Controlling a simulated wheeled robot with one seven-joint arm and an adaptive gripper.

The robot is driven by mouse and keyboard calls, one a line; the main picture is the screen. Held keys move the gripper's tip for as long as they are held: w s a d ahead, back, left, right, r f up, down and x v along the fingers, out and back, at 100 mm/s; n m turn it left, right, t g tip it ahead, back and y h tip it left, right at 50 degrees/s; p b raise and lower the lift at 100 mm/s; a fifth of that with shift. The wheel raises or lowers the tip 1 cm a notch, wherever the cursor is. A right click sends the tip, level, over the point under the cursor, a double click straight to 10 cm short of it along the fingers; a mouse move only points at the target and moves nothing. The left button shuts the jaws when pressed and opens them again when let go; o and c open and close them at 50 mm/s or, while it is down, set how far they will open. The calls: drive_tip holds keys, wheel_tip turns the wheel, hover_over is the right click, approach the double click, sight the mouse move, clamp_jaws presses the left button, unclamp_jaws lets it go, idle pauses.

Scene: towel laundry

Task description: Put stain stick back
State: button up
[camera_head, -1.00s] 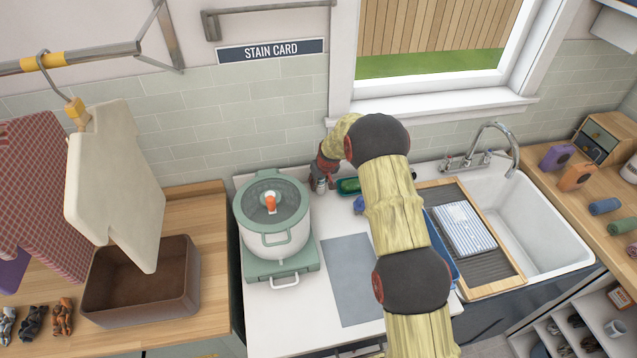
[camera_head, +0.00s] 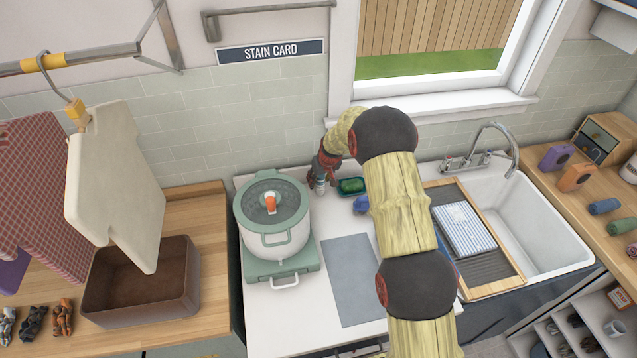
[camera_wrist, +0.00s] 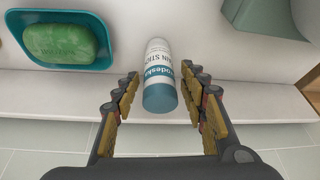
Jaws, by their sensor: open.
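The stain stick (camera_wrist: 158,62) is a small white cylinder with teal print and a teal end. In the wrist view it is between the two fingers of my gripper (camera_wrist: 160,85), with a visible gap on each side. My gripper is open around it. In the head view the stain stick (camera_head: 320,186) is upright on the white counter at the back, right of the pot, just below my gripper (camera_head: 322,174). The fingers are small and partly hidden there.
A teal dish (camera_wrist: 92,64) with green soap (camera_wrist: 58,42) is beside the stick. The lidded pot (camera_head: 285,240) stands close on the left, on a green burner (camera_head: 255,268). The tiled wall is just behind. A grey mat (camera_head: 352,280) lies in front, bare.

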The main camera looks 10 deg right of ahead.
drive_tip(key=s+r, duration=1.2)
drive_tip(key=r, duration=0.4)
drive_tip(key=s+r, duration=1.1)
drive_tip(key=r, duration=0.5)
drive_tip(key=s+r+m, duration=0.1)
drive_tip(key=s, duration=1.3)
drive_tip(key=s+r+t+h, duration=0.1)
drive_tip(key=s+r, duration=0.1)
drive_tip(key=s, duration=1.3)
drive_tip(key=shift+r+m, duration=0.25)
drive_tip(key=shift+m, duration=0.15)
wheel_tip(320, 180, down, 13)
drive_tip(key=b, duration=1.3)
drive_tip(key=shift+r, duration=0.2)
